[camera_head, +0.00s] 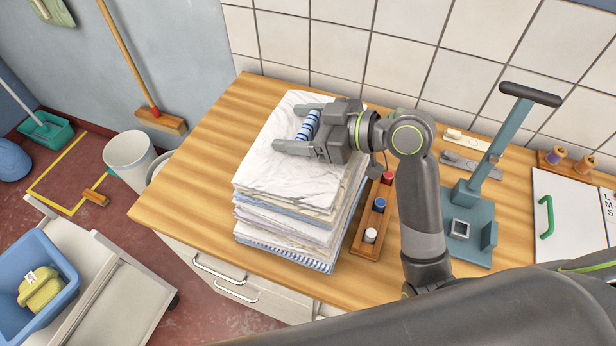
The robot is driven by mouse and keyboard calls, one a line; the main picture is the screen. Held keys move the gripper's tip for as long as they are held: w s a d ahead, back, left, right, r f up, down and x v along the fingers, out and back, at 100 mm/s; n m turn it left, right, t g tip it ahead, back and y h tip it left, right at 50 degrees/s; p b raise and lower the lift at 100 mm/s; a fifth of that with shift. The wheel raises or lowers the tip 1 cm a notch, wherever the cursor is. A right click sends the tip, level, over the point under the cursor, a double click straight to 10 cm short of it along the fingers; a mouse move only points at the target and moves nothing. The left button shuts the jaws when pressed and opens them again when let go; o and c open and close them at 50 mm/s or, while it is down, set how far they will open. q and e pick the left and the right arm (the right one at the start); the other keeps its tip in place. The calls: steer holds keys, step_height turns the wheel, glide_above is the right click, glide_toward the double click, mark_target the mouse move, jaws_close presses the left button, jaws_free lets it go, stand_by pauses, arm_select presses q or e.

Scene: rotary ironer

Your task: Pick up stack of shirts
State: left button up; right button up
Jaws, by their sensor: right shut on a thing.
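The stack of shirts (268,178) stands on the wooden counter, folded, mostly white with light blue and beige layers and a blue striped layer at the bottom. My right gripper (293,127) lies over the top of the stack, reaching in from the right with its fingers pointing left. It is shut on a blue and white striped piece of cloth (308,126) between its fingers. I cannot tell whether this cloth is part of the top shirt. My left gripper is not in view.
The wooden counter (190,190) has bare room left of the stack. A wooden rack of spools (371,228) stands close to its right. Further right are a teal press (470,215) and a white board (570,215). A tiled wall is behind.

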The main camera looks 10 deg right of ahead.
steer(key=c, duration=0.7)
steer(key=shift+r, duration=0.1)
steer(key=shift+c, duration=0.6)
steer(key=shift+r, duration=0.15)
